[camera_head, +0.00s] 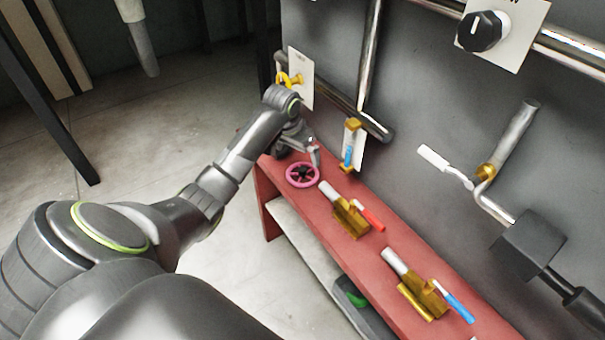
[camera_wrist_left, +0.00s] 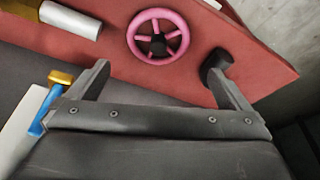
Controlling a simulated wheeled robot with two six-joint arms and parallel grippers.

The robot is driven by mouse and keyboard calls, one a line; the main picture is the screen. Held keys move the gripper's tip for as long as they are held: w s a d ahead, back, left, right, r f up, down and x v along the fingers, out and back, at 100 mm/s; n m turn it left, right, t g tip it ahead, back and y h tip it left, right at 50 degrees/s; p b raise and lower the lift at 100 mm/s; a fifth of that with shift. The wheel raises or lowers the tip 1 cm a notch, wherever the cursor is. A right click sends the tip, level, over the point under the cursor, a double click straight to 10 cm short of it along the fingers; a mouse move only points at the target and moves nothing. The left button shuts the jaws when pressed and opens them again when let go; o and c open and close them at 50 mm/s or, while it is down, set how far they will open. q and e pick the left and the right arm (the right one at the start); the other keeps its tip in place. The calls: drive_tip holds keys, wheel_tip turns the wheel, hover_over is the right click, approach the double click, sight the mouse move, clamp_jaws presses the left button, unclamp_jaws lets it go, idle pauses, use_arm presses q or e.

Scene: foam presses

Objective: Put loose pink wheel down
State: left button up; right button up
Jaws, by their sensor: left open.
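The pink wheel (camera_head: 302,175) has a dark hub and lies flat on the red bench (camera_head: 388,262), near the bench's far end. It also shows in the left wrist view (camera_wrist_left: 158,36), on the red surface beyond my fingers. My left gripper (camera_head: 297,147) is over the far end of the bench, just behind the wheel in the head view. In the left wrist view its two fingers (camera_wrist_left: 160,85) are spread wide with nothing between them, and the wheel looks apart from them. My right gripper does not show in either view.
Brass valves with a red handle (camera_head: 370,218) and a blue handle (camera_head: 455,302) lie on the bench. A grey wall with pipes stands behind it. A small blue-handled valve (camera_head: 349,152) and a yellow valve (camera_head: 289,79) are at the wall. Bare bench lies between the parts.

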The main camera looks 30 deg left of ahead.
sight(302, 169)
use_arm(q)
drive_tip(key=shift+x, duration=4.3)
drive_tip(key=shift+d, duration=0.15)
drive_tip(key=c, duration=0.9)
drive_tip(key=shift+r, duration=0.15)
wheel_tip(302, 169, up, 10)
drive_tip(key=shift+f, duration=0.1)
